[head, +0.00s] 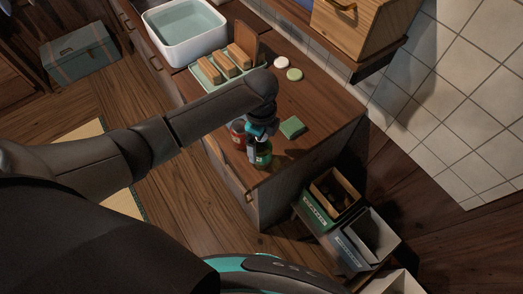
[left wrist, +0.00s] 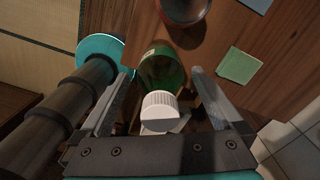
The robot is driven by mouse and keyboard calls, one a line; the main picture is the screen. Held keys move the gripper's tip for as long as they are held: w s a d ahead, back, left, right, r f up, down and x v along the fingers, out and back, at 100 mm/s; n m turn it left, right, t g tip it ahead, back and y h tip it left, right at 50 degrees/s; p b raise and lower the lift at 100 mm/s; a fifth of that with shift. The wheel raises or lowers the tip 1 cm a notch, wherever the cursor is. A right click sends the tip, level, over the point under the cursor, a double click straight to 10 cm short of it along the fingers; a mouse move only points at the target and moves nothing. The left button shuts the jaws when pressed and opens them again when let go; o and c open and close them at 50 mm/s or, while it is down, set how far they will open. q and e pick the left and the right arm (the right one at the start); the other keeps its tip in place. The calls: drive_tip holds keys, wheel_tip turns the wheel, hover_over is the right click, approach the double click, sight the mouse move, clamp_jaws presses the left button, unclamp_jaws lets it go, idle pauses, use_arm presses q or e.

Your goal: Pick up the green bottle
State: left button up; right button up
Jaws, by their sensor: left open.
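The green bottle (head: 261,156) stands near the front corner of the wooden counter in the head view. In the left wrist view the green bottle (left wrist: 161,68) has a white cap (left wrist: 160,105) facing my palm. My left gripper (head: 262,138) is over the bottle, its arm coming in from the left. In the left wrist view my left gripper (left wrist: 161,76) is open, one finger on each side of the bottle. I cannot tell whether either finger touches it. My right gripper is not in view.
A reddish jar (head: 238,127) stands close beside the bottle, partly hidden by my arm. A green sponge-like block (head: 292,127) lies to the right. A tray (head: 204,75) with bread-like pieces and a white basin (head: 184,32) are farther back. Open boxes (head: 334,194) stand below the counter.

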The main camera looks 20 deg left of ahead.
use_arm(q)
wheel_tip(320, 180, down, 2)
drive_tip(key=shift+f, duration=0.2)
drive_tip(key=c, duration=1.3)
